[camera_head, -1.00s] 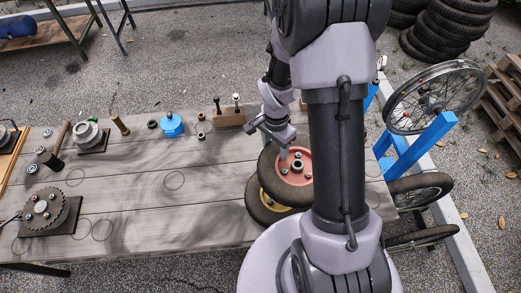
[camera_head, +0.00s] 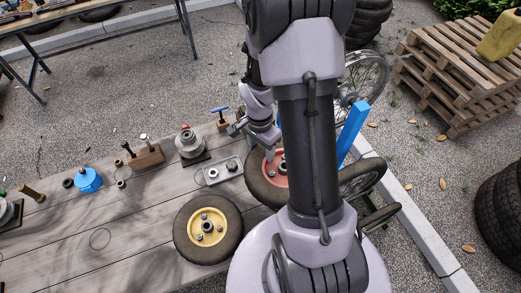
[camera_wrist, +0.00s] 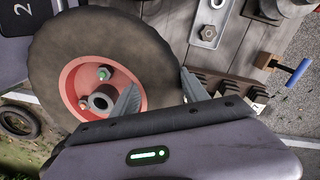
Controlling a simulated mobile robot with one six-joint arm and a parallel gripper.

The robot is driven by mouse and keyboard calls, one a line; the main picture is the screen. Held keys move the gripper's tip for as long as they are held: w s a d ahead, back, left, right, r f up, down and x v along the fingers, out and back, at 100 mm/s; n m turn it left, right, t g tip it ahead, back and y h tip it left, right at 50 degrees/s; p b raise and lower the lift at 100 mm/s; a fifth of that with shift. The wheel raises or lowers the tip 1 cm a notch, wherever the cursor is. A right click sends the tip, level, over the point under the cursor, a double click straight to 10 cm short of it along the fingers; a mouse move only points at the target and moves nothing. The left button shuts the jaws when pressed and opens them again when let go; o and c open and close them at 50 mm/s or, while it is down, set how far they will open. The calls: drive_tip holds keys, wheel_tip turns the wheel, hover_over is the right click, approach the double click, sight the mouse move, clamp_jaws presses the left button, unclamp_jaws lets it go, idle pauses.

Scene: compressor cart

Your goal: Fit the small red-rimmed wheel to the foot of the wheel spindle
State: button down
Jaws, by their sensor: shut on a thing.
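The red-rimmed wheel (camera_head: 254,184) has a dark tyre and is partly hidden behind my arm in the head view. In the wrist view the wheel (camera_wrist: 65,55) fills the left side, its red rim and grey hub showing. In the wrist view one finger of my gripper (camera_wrist: 160,94) lies over the red rim beside the hub, the other at the tyre's outer edge. I cannot tell the wheel's height above the table. I cannot pick out the wheel spindle with certainty.
A yellow-rimmed wheel (camera_head: 180,232) lies flat on the wooden table (camera_head: 140,205). A blue frame (camera_head: 352,132) and spoked wheel are at right.

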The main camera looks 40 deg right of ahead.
drive_tip(key=shift+d+f+b, duration=0.1)
drive_tip(key=shift+f+b, duration=1.75)
drive_tip(key=shift+f, duration=0.85)
drive_tip(key=shift+b, duration=0.5)
drive_tip(key=shift+f+b, duration=0.55)
drive_tip(key=shift+b, duration=0.1)
